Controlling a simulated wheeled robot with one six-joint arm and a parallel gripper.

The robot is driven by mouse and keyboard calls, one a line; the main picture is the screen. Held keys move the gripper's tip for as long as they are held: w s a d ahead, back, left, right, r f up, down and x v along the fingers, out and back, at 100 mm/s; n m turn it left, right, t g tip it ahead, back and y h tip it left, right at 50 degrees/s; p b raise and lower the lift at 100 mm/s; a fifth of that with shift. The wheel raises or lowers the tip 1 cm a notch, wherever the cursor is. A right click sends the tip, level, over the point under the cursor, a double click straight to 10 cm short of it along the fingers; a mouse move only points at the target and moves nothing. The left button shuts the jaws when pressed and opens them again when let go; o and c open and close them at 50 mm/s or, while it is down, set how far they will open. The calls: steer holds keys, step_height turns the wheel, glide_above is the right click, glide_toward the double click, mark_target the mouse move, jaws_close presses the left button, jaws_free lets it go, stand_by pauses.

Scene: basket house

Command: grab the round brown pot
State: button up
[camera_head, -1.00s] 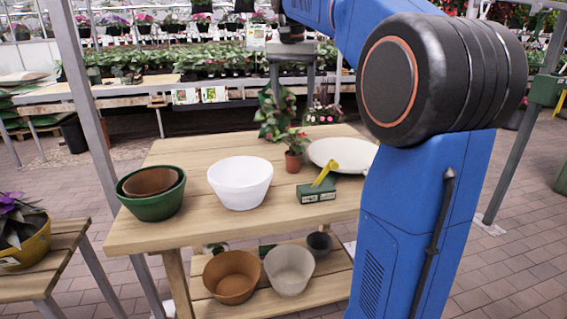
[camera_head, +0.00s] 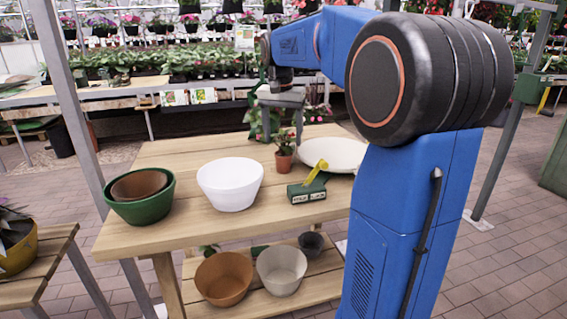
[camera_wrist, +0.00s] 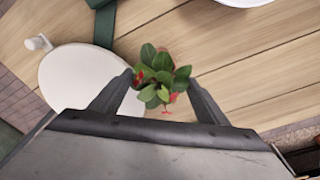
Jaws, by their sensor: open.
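A small round brown pot (camera_head: 284,161) holds a plant with green leaves and red flowers, upright on the upper tabletop. My gripper (camera_head: 279,128) is above and around the plant's level, with its jaws open. In the wrist view, the plant (camera_wrist: 160,85) shows between my two fingers, and its leaves hide the pot. I cannot tell whether the fingers touch the leaves. Two more round brown pots show: one (camera_head: 138,184) nested in a green pot (camera_head: 145,208) on the table, and a wide one (camera_head: 224,279) on the lower shelf.
A white bowl (camera_head: 230,185) stands left of the plant. A green box with a yellow handle (camera_head: 307,190) and a white round dish (camera_head: 338,154) are close to its right. A pale pot (camera_head: 281,270) and a dark pot (camera_head: 311,244) stand on the lower shelf.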

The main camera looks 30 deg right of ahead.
mark_target(284, 153)
steer(key=shift+f, duration=2.45)
steer(key=c, duration=1.2)
